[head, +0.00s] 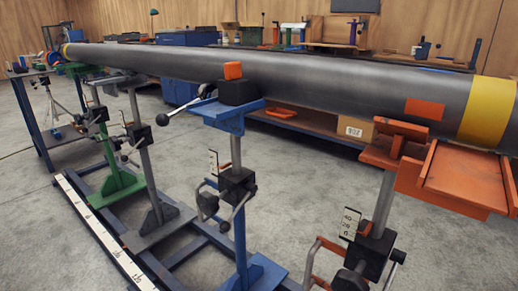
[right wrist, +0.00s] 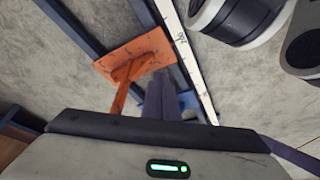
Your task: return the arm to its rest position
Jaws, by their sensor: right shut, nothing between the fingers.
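The long grey pipe (head: 300,80) lies across the head view on several adjustable stands, with a yellow band (head: 488,112) near its right end. My right gripper (right wrist: 160,78) shows only in the right wrist view, where its pale housing with a green light fills the bottom edge. It is shut and empty, over the floor and the stand frame. An orange stand foot (right wrist: 136,56) lies beyond it, apart from it. Neither of my arms shows in the head view, and my left gripper is in no view.
A blue stand (head: 225,115) and an orange stand (head: 395,140) rise under the pipe. A white measuring rail (head: 105,235) runs along the floor frame. A workbench with a cardboard box (head: 355,129) stands behind. Open concrete floor (head: 50,240) lies at the left.

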